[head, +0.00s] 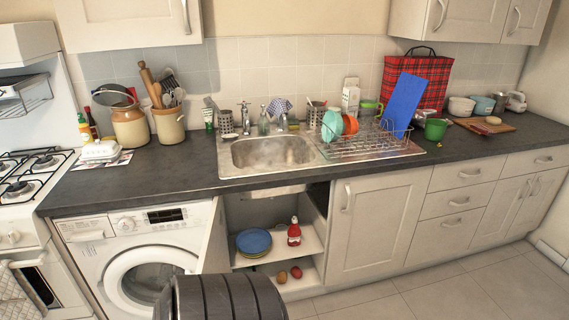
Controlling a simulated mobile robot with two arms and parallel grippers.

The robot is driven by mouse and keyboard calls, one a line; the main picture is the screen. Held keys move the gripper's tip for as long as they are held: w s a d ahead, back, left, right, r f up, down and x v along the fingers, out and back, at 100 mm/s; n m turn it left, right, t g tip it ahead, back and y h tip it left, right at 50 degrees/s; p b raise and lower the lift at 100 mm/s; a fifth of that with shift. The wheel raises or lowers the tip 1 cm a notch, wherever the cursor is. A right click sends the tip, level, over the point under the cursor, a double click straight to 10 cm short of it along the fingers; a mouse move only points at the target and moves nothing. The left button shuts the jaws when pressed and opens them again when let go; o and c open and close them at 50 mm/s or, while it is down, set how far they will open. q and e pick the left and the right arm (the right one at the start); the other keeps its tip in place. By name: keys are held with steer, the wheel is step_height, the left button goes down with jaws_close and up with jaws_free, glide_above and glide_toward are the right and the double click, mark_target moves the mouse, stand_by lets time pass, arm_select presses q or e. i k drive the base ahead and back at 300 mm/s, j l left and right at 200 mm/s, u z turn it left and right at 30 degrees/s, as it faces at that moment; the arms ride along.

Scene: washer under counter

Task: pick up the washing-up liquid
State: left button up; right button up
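I cannot tell for sure which item is the washing-up liquid. A small green and white bottle (208,119) stands upright on the counter just left of the sink. A greyish bottle (263,123) stands behind the basin, next to the tap. A red bottle with a pale label (294,232) stands upright on the shelf in the open cupboard under the sink. The labels are too small to read. Neither of my grippers is in view.
The steel sink (268,152) has a dish rack (362,142) with bowls and a blue board (404,104) to its right. Blue plates (254,241) sit beside the red bottle. A washing machine (145,265) stands left of the cupboard. The counter's front left stretch is clear.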

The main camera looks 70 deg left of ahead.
mark_target(294, 232)
steer(key=i+j+u, duration=0.2)
steer(key=i+u, duration=0.5)
steer(key=u, duration=0.2)
steer(key=i+u, duration=0.4)
steer(key=i+l+u, duration=0.15)
steer(key=i+u, duration=0.15)
steer(key=u, duration=0.15)
